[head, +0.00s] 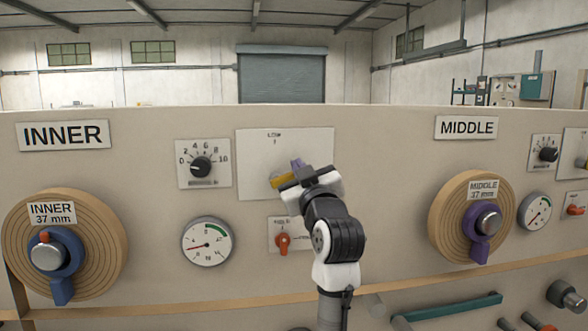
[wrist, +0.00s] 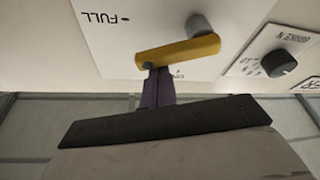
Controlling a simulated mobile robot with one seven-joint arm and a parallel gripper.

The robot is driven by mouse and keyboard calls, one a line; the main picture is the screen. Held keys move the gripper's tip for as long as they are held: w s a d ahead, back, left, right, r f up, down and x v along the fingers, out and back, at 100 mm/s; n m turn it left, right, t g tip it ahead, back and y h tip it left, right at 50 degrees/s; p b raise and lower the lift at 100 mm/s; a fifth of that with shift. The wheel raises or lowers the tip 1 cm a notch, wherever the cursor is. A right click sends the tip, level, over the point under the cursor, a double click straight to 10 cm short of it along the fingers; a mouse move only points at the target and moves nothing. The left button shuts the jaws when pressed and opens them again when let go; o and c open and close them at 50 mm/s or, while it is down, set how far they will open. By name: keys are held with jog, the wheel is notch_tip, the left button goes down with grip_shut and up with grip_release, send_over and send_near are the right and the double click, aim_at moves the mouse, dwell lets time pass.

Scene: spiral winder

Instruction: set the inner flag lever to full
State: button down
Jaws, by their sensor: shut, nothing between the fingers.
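The inner flag lever (head: 284,181) is a yellow bar on a white plate (head: 256,150) between the INNER and MIDDLE stations. In the wrist view the lever (wrist: 188,50) runs slantwise from a grey round pivot to a free end with a small dark pin. The FULL mark (wrist: 104,18) shows upside down there, apart from the lever. The LOW label is partly hidden behind my fingers. My gripper (head: 297,164) is shut and empty, with its purple fingertips (wrist: 152,72) right by the free end. I cannot tell whether they touch.
A numbered dial (head: 201,167) and a gauge (head: 208,242) sit left of the plate. A small orange switch (head: 282,241) is below it, close to my arm. The INNER spool (head: 104,247) and MIDDLE spool (head: 443,220) stick out on either side.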

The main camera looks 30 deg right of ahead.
jog(key=m, duration=0.1)
jog(key=f+m+h, duration=0.1)
jog(key=m, duration=0.1)
jog(key=d+m, duration=0.1)
jog(key=shift+s+f+h+b, duration=0.15)
jog(key=shift+f+h+b, duration=0.15)
jog(key=shift+f+h, duration=0.1)
jog(key=shift+f, duration=0.1)
dwell(0.3)
